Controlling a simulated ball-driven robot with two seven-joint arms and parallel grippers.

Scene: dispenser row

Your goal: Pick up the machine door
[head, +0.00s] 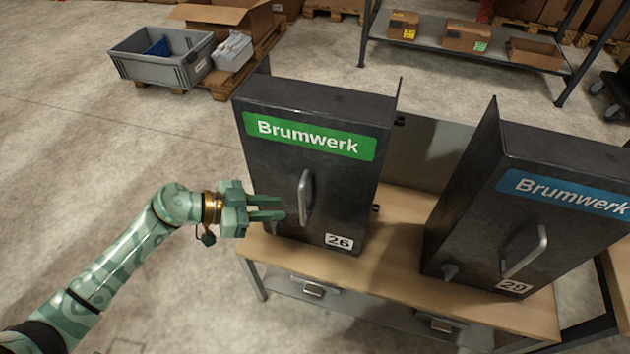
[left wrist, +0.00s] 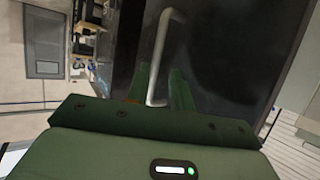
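The machine with the green Brumwerk label has a dark front door (head: 345,195) numbered 26, which looks shut. Its upright metal bar handle (head: 305,197) also shows in the left wrist view (left wrist: 160,55). My left gripper (head: 282,208) is just left of this handle, its two fingers apart and empty. In the left wrist view the fingers (left wrist: 165,88) point at the door, and the handle's lower end appears between them; I cannot tell whether they touch it. A second machine door (head: 490,235), numbered 29 with a blue Brumwerk label, has a slanting handle (head: 524,252). My right gripper is not in view.
Both machines stand on a wooden-topped bench (head: 390,265) with drawers below. A grey crate (head: 165,58) and an open cardboard box (head: 222,15) are at the back left. A shelf (head: 470,50) with boxes is behind. The floor at left is clear.

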